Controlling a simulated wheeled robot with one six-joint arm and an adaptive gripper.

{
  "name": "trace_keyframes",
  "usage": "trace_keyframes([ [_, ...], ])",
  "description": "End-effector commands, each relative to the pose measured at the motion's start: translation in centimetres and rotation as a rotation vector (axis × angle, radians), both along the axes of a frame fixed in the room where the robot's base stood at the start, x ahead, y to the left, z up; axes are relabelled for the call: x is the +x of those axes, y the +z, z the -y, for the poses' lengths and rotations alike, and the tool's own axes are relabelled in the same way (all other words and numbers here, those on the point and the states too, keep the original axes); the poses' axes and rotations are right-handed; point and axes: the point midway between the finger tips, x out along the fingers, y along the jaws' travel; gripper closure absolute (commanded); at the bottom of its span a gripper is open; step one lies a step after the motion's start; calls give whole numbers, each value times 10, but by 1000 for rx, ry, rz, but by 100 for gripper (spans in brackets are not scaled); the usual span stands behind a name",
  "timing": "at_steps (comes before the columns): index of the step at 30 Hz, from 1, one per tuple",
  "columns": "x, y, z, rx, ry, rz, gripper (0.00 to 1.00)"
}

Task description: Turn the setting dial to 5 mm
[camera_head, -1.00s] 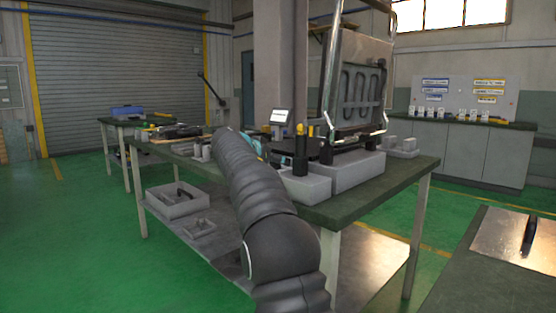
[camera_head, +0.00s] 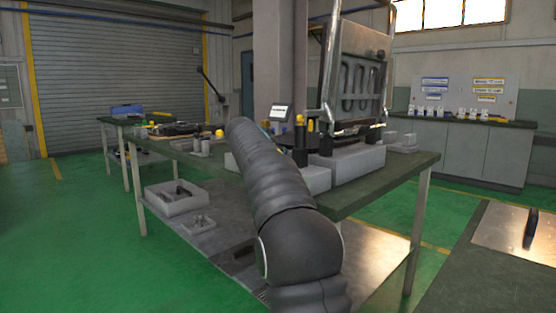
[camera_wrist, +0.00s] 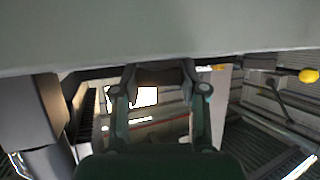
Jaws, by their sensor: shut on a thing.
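The bench machine in the head view has a tall grey plate (camera_head: 362,72) in a metal frame and a pale grey base (camera_head: 352,163). A black post with a yellow top (camera_head: 300,146) stands at its front left. A small display (camera_head: 281,114) stands behind. I cannot make out the setting dial or its 5 mm mark. My arm hides part of the machine's left side and my gripper in that view. In the wrist view my gripper (camera_wrist: 160,72) is closed in on a small dark brown part (camera_wrist: 160,76) between its fingertips; I cannot tell whether this is the dial.
A pale surface (camera_wrist: 160,40) crosses the wrist view, close above the fingers. A yellow knob (camera_wrist: 308,76) is at the right there. Small tools (camera_head: 180,130) lie left on the bench (camera_head: 395,185), a grey bin (camera_head: 160,203) below. Green floor (camera_head: 80,240) is clear at left.

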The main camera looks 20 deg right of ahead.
Motion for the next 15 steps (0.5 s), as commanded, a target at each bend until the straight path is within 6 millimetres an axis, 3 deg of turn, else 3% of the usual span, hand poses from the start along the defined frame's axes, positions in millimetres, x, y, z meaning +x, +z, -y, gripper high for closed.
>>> trace_keyframes([
  [6, 1, -1, -2, 1, 127, 3, 92],
  [15, 2, 0, -3, 0, 146, 4, 92],
])
